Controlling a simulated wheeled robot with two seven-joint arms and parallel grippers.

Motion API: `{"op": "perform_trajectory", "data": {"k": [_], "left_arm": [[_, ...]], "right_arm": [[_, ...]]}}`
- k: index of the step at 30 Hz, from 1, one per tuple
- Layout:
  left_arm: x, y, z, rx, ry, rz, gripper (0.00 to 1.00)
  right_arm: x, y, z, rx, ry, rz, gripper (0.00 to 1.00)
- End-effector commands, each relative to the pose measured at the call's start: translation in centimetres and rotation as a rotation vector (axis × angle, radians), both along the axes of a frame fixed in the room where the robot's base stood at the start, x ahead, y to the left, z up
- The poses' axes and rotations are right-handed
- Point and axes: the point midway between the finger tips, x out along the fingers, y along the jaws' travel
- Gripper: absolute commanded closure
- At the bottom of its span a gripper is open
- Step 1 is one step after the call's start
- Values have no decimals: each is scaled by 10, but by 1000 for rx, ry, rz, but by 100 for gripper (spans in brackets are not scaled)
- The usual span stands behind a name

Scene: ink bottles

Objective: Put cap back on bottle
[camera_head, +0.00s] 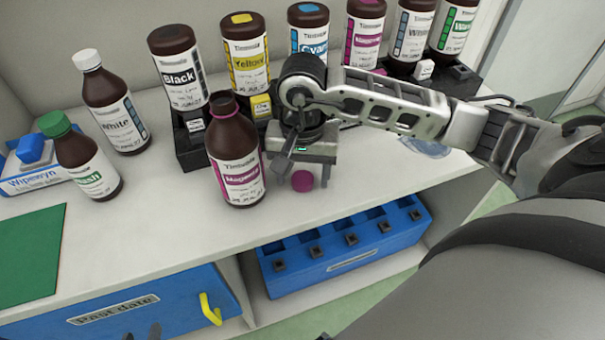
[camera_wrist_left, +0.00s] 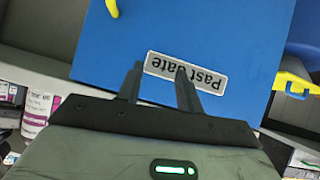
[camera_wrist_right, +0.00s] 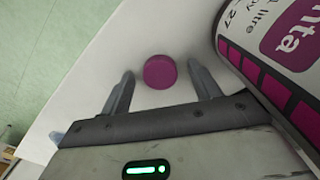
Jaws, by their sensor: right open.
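The uncapped brown bottle labelled Magenta (camera_head: 236,160) stands upright near the front of the shelf; its label also shows close at the right of the right wrist view (camera_wrist_right: 285,50). A round magenta cap (camera_head: 302,181) lies on the shelf just right of it. My right gripper (camera_head: 302,174) is open above the shelf, fingers pointing at the cap. In the right wrist view the cap (camera_wrist_right: 160,72) sits between and slightly beyond the fingertips, not gripped. My left gripper (camera_wrist_left: 160,70) is open and empty, facing the blue Past date drawer (camera_wrist_left: 225,45).
A white-capped bottle (camera_head: 115,105) and a green-capped bottle (camera_head: 85,160) stand left. A blue rack (camera_head: 345,250) sits below the shelf.

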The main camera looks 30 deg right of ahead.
Motion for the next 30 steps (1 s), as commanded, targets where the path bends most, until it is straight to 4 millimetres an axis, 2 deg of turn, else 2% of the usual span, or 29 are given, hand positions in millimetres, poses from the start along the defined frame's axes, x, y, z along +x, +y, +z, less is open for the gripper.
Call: {"op": "perform_trajectory", "data": {"k": [7, 12, 23, 30], "left_arm": [[0, 0, 0, 0, 1, -1, 64], [0, 0, 0, -1, 0, -1, 64], [1, 0, 1, -1, -1, -1, 64], [1, 0, 7, 8, 1, -3, 64]], "right_arm": [[0, 0, 0, 0, 0, 0, 38], [0, 0, 0, 0, 0, 0, 84], [0, 0, 2, 0, 0, 0, 85], [1, 0, 20, -1, -2, 1, 85]]}}
